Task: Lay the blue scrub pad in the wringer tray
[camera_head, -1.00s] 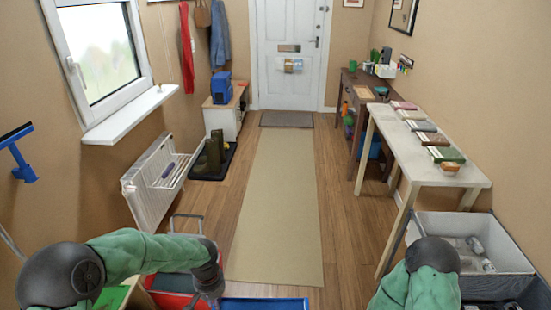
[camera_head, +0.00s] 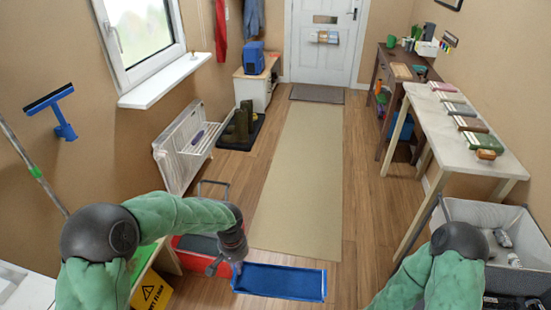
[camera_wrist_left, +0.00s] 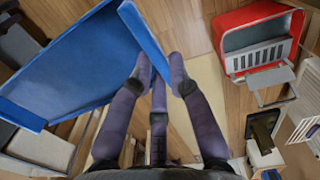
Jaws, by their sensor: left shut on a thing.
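In the left wrist view the fingers (camera_wrist_left: 160,62) pinch the upright wall of this blue thing (camera_wrist_left: 75,60). I cannot make out a separate blue scrub pad. A red bucket (camera_head: 190,242) stands just left of the gripper; in the left wrist view it shows a grey slotted wringer part (camera_wrist_left: 258,58). My right arm comes in at the bottom right, its gripper out of view.
A yellow wet-floor sign (camera_head: 150,292) stands at the lower left. A white radiator (camera_head: 180,150) lines the left wall. The beige runner (camera_head: 300,180) is clear.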

